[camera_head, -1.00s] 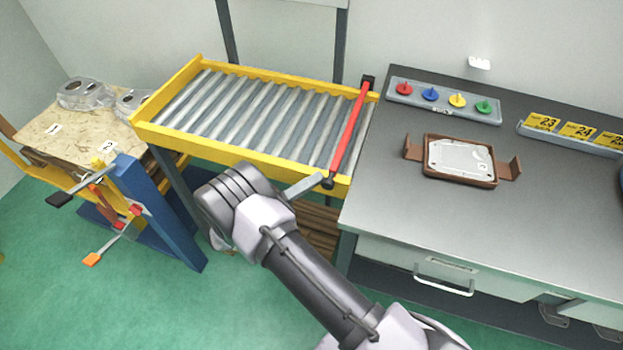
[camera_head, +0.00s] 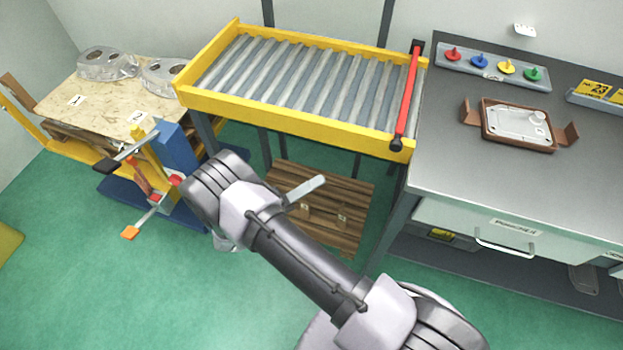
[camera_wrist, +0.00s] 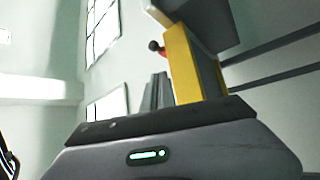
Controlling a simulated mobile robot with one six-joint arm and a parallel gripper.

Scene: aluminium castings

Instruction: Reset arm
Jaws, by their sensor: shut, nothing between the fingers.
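My arm (camera_head: 300,262) reaches up and left from the bottom of the head view, bent over the green floor in front of the roller conveyor (camera_head: 295,130). My gripper (camera_wrist: 158,92) shows in the wrist view as two dark grey fingers close together, shut and empty.
A red bar (camera_head: 408,97) lies across the conveyor's right end. The grey bench (camera_head: 450,165) at right bears a brown fixture (camera_head: 486,135) with a casting (camera_head: 520,125). Castings (camera_head: 105,63) lie on a pallet stack (camera_head: 85,105) at left. Floor (camera_head: 110,290) at lower left is clear.

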